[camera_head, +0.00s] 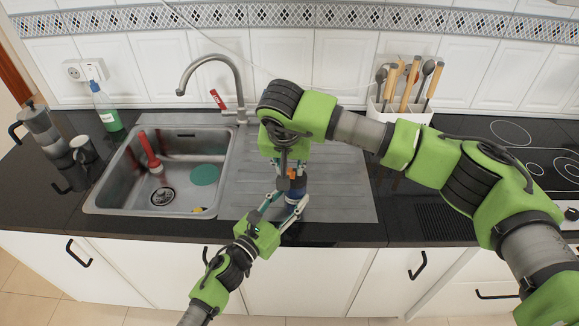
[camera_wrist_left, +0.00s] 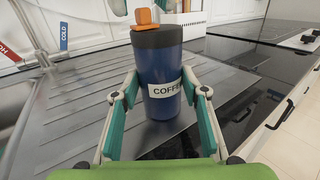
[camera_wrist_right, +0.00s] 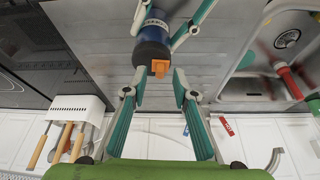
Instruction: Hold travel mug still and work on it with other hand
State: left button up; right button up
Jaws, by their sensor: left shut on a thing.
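The travel mug (camera_head: 297,192) is dark blue with a black lid and an orange tab on top. It stands upright on the ridged metal drainboard (camera_head: 345,190). The left wrist view shows the mug (camera_wrist_left: 160,103) with a white label reading "COFFE", its end cut off. My left gripper (camera_wrist_left: 160,92) is shut on the mug's body from the near side, one finger on each side. My right gripper (camera_head: 288,168) points down from above the mug. In the right wrist view its fingers (camera_wrist_right: 159,80) are apart, with the orange tab (camera_wrist_right: 161,68) close by their tips; contact cannot be told.
The sink (camera_head: 160,175) is left of the drainboard and holds a red-handled brush (camera_head: 150,152) and a green round item (camera_head: 204,175). A faucet (camera_head: 215,62) rises behind. A utensil holder (camera_head: 402,113) and a hob (camera_head: 530,145) are on the right.

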aim_at(303, 179)
jog(key=shift+w+f, duration=0.2)
jog(key=shift+f, duration=0.25)
grip_shut()
jog(key=shift+s+d, duration=0.15)
jog(key=shift+d, duration=1.6)
pick_arm(q)
jog(key=shift+a+f, duration=0.1)
jog(key=shift+a, duration=0.05)
pick_arm(e)
grip_release()
jog(key=shift+a, duration=0.1)
jog(key=shift+r, duration=0.1)
jog(key=v, duration=1.1)
jog(key=shift+s+r, duration=0.25)
jog(key=shift+r, duration=0.1)
